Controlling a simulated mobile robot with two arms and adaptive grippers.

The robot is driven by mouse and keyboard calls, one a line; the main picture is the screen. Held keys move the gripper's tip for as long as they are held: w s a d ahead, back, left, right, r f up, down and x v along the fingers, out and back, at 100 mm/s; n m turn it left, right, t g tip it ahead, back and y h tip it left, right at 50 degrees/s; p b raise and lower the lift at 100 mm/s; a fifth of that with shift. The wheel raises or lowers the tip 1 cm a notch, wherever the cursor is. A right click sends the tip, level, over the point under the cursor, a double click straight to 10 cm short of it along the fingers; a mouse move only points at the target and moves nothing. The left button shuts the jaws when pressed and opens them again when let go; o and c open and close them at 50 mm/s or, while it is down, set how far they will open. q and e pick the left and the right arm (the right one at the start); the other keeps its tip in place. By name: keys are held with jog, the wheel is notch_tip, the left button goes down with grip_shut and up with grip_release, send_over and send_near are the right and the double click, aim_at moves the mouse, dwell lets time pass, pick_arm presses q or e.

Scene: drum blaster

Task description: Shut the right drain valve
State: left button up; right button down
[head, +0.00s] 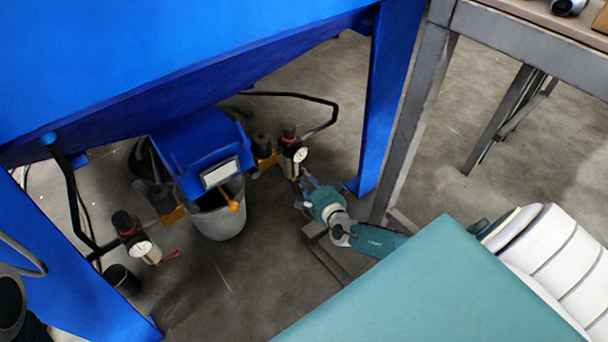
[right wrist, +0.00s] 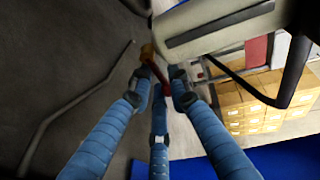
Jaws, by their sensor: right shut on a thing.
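The right filter unit with its round gauge (head: 299,155) hangs under the blue cabinet. My right gripper (head: 304,182) is just below it, with its fingers drawn together. In the right wrist view the fingertips (right wrist: 162,76) are shut on the red lever of the right drain valve (right wrist: 156,67). The lever's brass-coloured end (right wrist: 147,52) sticks out beyond the fingers. In the head view the gripper hides this valve. The left drain valve's red lever (head: 170,256) sticks out to the right below the left gauge (head: 142,248). I cannot make out my left gripper.
A grey bucket (head: 218,217) stands under the blue housing between the two units. A blue leg (head: 385,100) and a grey table frame (head: 413,110) stand close to the right of my right gripper. Stacked boxes (right wrist: 262,100) show in the right wrist view.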

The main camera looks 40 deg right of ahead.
jog(key=c, duration=1.7)
grip_release()
jog(key=shift+a+r, duration=0.15)
jog(key=shift+r, duration=0.1)
jog(key=shift+f, duration=0.1)
jog(key=shift+s, duration=0.15)
jog(key=v, duration=1.1)
jog(key=shift+s+a, duration=0.1)
jog(key=shift+s, duration=0.2)
jog(key=shift+s, duration=0.1)
